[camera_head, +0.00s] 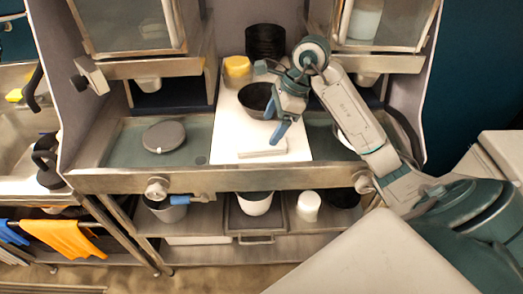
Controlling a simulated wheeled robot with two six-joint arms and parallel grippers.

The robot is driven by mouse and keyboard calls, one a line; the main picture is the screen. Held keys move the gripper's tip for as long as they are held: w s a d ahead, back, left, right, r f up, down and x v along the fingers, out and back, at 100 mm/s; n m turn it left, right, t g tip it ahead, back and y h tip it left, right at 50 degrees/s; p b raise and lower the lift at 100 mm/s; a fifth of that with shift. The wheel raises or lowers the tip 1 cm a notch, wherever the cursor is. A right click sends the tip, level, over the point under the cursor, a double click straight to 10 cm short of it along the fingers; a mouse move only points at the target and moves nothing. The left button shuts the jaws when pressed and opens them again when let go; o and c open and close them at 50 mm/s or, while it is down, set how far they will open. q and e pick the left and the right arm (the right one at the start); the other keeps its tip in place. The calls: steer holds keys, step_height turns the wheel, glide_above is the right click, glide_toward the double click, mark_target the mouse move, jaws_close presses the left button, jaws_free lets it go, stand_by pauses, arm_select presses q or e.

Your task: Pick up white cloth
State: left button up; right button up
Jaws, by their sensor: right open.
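A pale flat piece that looks like the white cloth (263,148) lies near the front of the white board (231,128) in the middle of the counter. White on white, its edges are hard to make out. My right gripper (275,123) is open and empty, its blue-tipped fingers pointing down above the board, just behind and above the pale piece. I cannot tell its exact height above the board. My left gripper is not in view.
A dark bowl (254,97) stands on the board, partly behind my right gripper. A yellow block (237,66) and a stack of dark bowls (265,41) are at the back. A round grey lid (163,136) lies left. Orange cloth (62,238) hangs at far left.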

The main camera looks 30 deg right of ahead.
mark_target(263, 141)
steer(key=b+x, duration=0.1)
steer(key=x, duration=0.5)
steer(key=shift+a+f, duration=0.1)
steer(key=c, duration=1.1)
steer(key=shift+r, duration=0.2)
steer(key=shift+r+p, duration=0.95)
steer(key=shift+p, duration=0.05)
steer(key=shift+r+p, duration=0.9)
steer(key=s+a, duration=0.1)
steer(key=s, duration=0.2)
steer(key=s+a+p, duration=0.1)
steer(key=shift+s+a+r, duration=0.1)
steer(key=shift+s+a, duration=0.25)
steer(key=shift+a, duration=0.05)
steer(key=shift+s+a+r+p, duration=0.15)
steer(key=shift+s+a+p, duration=0.75)
steer(key=shift+s, duration=0.6)
steer(key=shift+s+a+r+p, duration=0.15)
steer(key=shift+s+a+p, duration=0.75)
steer(key=shift+s, duration=0.65)
steer(key=shift+s+a+r+p, duration=0.1)
steer(key=shift+s+a+p, duration=0.8)
steer(key=shift+s, duration=0.6)
